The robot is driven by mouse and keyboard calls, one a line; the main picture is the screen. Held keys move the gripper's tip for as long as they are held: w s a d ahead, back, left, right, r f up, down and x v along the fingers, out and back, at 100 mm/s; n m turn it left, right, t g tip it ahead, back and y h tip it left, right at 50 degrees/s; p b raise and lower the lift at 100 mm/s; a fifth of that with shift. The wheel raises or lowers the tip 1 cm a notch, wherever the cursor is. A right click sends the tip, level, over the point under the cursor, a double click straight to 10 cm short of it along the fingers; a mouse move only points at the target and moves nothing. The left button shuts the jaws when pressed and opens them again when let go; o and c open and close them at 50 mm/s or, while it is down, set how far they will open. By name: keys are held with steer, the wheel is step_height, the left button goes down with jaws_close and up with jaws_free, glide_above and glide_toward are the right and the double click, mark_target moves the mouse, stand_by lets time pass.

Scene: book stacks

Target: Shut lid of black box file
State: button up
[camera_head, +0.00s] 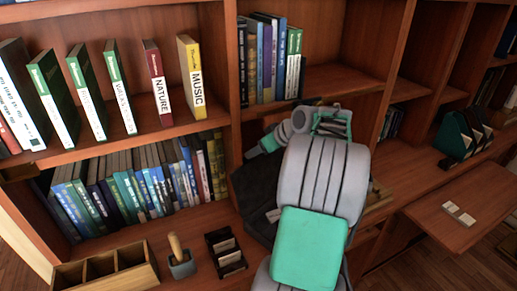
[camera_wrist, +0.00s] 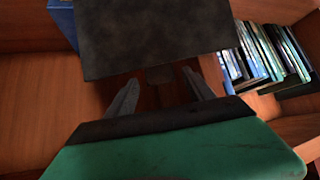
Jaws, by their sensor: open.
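The black box file (camera_head: 258,192) stands on the lower shelf ledge in the head view, partly hidden behind my arm. Its lid appears raised, but the angle is hard to tell. In the wrist view, a dark flat panel (camera_wrist: 150,38), seemingly the lid, lies just ahead of my fingertips. My gripper (camera_wrist: 161,77) is open, with its two grey fingers apart and nothing between them. I cannot tell whether a fingertip touches the panel.
Books (camera_head: 140,185) fill the lower shelf at left. Books also show at right in the wrist view (camera_wrist: 262,52). A wooden desk (camera_head: 440,225) is at right.

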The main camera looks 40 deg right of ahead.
steer(key=shift+w+f, duration=0.25)
steer(key=shift+f, duration=0.05)
steer(key=shift+c, duration=0.2)
jaws_close()
stand_by(0.3)
